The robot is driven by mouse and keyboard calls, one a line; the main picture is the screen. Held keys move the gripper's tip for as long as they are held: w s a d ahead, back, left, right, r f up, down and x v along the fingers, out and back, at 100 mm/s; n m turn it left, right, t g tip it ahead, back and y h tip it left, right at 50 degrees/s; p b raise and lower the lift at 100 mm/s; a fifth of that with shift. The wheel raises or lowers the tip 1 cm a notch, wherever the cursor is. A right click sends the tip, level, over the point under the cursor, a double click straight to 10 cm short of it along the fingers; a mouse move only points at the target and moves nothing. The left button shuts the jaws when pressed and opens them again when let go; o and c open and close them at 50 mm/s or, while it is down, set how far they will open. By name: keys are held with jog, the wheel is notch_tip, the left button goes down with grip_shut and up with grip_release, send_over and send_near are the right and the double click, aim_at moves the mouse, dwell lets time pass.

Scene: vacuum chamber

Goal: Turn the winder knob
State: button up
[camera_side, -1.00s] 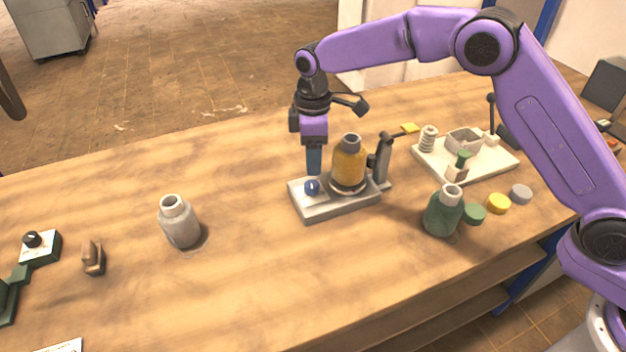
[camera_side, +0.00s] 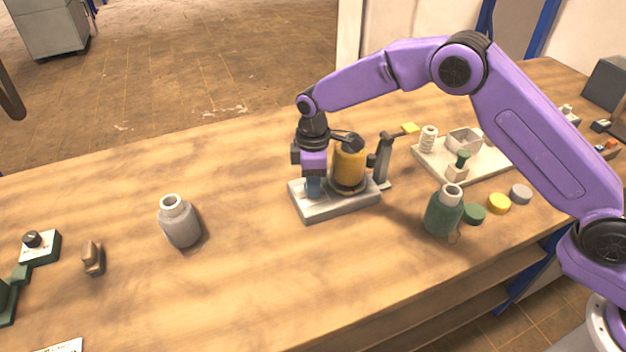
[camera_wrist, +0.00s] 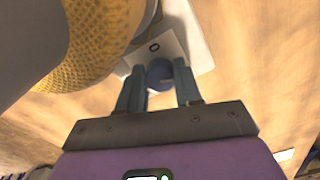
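The winder is a light grey base (camera_side: 335,208) with a yellow wound spool (camera_side: 348,167) standing on it and a dark upright post (camera_side: 384,158) at its right end. My gripper (camera_side: 313,194) points straight down over the left end of the base and hides the blue knob in the side view. In the wrist view the round blue knob (camera_wrist: 160,74) sits between the two blue-grey fingers, one on each side. The fingers stand apart with the knob filling most of the gap. I cannot see whether they touch it. The spool (camera_wrist: 98,45) is close beside the left finger.
A grey bottle (camera_side: 180,222) stands to the left with clear table between. A green bottle (camera_side: 443,211) and several round caps (camera_side: 498,203) stand to the right. A white tray (camera_side: 480,172) with small parts lies behind them. Small fixtures (camera_side: 40,247) sit at far left.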

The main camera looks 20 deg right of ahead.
jog(key=c, duration=0.3)
jog(key=shift+m, duration=2.4)
jog(key=o, duration=1)
notch_tip(320, 180, up, 18)
jog(key=shift+f, duration=0.25)
jog(key=shift+s, duration=0.1)
